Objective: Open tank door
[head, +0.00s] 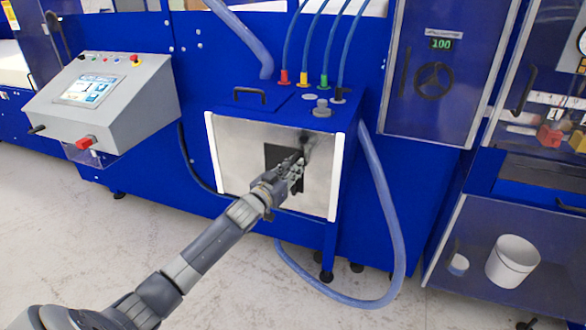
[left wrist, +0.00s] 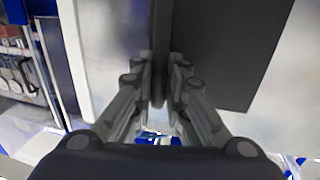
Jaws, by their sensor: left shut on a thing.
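The tank (head: 245,105) is a blue cabinet with a silver front door (head: 240,140) between white side strips. The door looks shut, flush with the front. A dark square plate (head: 271,154) is in the door's middle, partly hidden by my gripper. My left gripper (head: 296,170) is at this plate. In the left wrist view my left gripper (left wrist: 160,85) has its fingers on both sides of a dark upright handle (left wrist: 158,50) and is shut on it. The dark plate (left wrist: 215,50) is beside the handle there. My right gripper is not in view.
A grey control console (head: 130,100) with a screen and red knob stands left of the tank. Blue hoses rise from coloured fittings on the tank top. A thick blue hose (head: 385,210) loops down at the tank's right to the floor. The floor in front is clear.

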